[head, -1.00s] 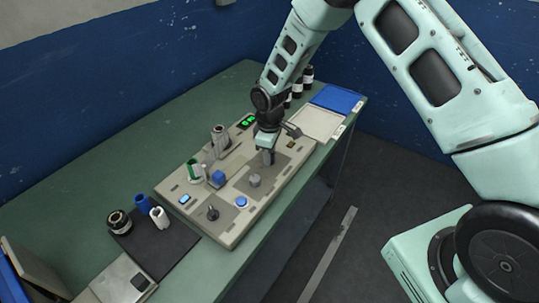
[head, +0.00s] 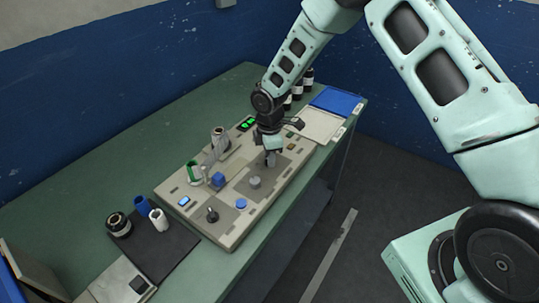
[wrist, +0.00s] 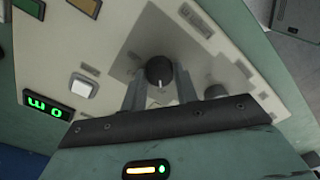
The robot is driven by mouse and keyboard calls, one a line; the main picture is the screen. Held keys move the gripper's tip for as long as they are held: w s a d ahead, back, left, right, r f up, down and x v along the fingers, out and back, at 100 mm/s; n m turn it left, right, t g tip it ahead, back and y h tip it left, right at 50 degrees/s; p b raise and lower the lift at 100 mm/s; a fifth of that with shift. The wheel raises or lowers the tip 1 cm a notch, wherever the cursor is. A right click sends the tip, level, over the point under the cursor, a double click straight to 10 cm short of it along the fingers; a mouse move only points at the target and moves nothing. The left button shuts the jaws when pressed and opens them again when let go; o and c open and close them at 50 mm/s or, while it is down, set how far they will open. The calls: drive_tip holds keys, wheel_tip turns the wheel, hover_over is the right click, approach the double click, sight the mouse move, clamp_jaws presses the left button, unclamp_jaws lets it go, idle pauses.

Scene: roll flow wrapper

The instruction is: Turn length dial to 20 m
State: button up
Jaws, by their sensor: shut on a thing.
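A dark round dial (wrist: 160,70) with a white pointer mark sits on a grey patch of the beige machine panel (wrist: 115,42). My gripper (wrist: 159,88) is shut on this dial, one finger on each side, in the wrist view. The pointer mark faces the gripper's palm. In the head view my gripper (head: 269,162) points down at the panel's right part, and its fingers hide the dial. A display (wrist: 48,107) with green digits, seen turned, seems to read 30. It also shows in the head view (head: 246,124), too small to read.
A grey knob (head: 255,182) stands close in front of my gripper. A blue button (head: 241,203), a black knob (head: 211,215) and upright rolls (head: 218,137) are on the panel. A pale tray (head: 320,125) and blue tray (head: 336,99) lie to the right.

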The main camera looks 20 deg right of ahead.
idle(0.3)
drive_tip(key=o, duration=1)
drive_tip(key=shift+c, duration=0.2)
wheel_tip(320, 180, up, 18)
drive_tip(key=b, duration=0.2)
drive_tip(key=shift+f, duration=0.25)
